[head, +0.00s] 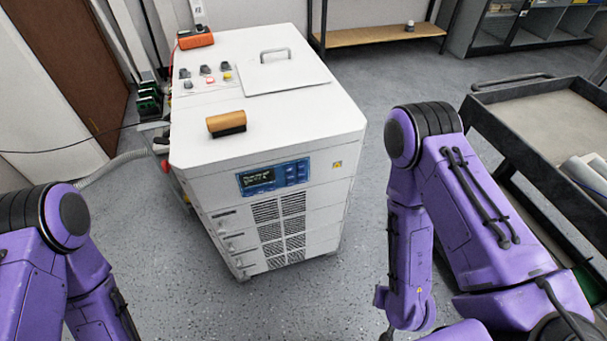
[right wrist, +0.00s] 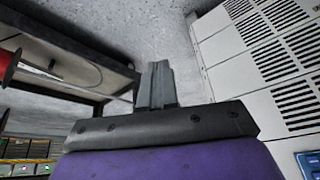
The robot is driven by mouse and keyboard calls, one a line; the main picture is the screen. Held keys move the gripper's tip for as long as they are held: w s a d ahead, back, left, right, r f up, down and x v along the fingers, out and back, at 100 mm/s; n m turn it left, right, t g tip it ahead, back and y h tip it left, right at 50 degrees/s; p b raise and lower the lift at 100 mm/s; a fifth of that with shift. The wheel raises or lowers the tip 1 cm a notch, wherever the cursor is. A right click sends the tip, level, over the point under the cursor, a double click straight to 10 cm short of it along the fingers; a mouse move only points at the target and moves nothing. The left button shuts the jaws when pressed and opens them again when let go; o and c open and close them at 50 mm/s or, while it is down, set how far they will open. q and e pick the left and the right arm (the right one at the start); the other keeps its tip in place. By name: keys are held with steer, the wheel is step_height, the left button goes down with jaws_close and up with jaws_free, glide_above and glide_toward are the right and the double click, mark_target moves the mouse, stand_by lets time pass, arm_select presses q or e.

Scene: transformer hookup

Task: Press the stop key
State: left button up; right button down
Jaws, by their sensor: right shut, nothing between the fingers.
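The white cabinet (head: 265,110) stands on the floor in the middle of the head view. Its front carries a blue control panel (head: 273,177) with a dark display (head: 258,180) and several small keys (head: 296,172). The key labels are too small to read, so I cannot tell which is the stop key. In the right wrist view a corner of the blue panel (right wrist: 308,162) shows at the lower right. My right gripper (right wrist: 155,75) is shut and empty, apart from the cabinet front (right wrist: 235,85) at its right. My left gripper is out of view.
A dark cart (head: 525,140) stands at the right. A wood-topped bench (head: 375,36) is behind.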

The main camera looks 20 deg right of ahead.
mark_target(301, 174)
steer(key=w+a+r+n+t+y+b, duration=0.1)
steer(key=w+a+r+n+t+y, duration=0.1)
steer(key=w+a+r+n+y, duration=0.3)
steer(key=w+a+r+n+t+y+b, duration=0.1)
steer(key=w+a+r+n+t+y, duration=0.2)
steer(key=w+r, duration=0.7)
steer(key=w+a+n+y, duration=0.2)
steer(key=w+a+n, duration=0.1)
steer(key=w+a, duration=0.1)
steer(key=shift+w+a+r+b, duration=0.3)
steer(key=shift+w+a+r, duration=0.05)
steer(key=shift+w, duration=0.15)
steer(key=w, duration=0.8)
steer(key=shift+w+a, duration=0.15)
steer(key=shift+w, duration=0.2)
steer(key=shift+w+p, duration=0.35)
steer(key=shift+w, duration=0.1)
